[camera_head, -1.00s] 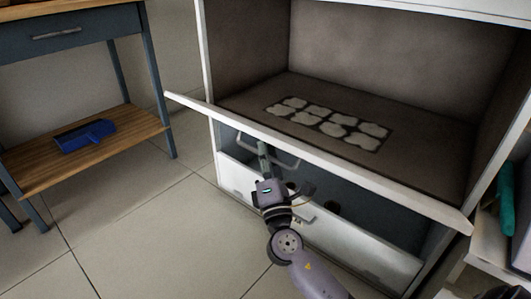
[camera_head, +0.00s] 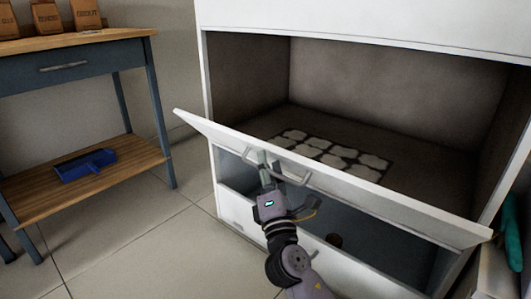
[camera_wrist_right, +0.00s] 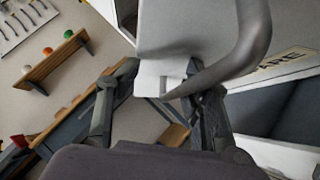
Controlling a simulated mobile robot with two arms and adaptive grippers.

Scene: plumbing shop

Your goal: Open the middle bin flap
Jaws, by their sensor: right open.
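The middle bin flap (camera_head: 350,188) is a white panel, tilted outward across the front of the cabinet. The compartment behind it is open to view. Its grey bar handle (camera_head: 290,178) is on the outer face, left of the middle. My right gripper (camera_head: 263,168) is at the left end of this handle. In the right wrist view my right gripper (camera_wrist_right: 153,115) has its fingers apart, with the curved handle (camera_wrist_right: 240,50) close in front and its end near the right finger. I cannot tell whether they touch. My left gripper is not in view.
A lower white bin (camera_head: 236,207) stands open below the flap. A patterned mat (camera_head: 340,152) lies on the compartment floor. A wooden-topped table (camera_head: 75,45) with a blue dustpan-like object (camera_head: 85,165) on its shelf stands at left. Tiled floor between is clear.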

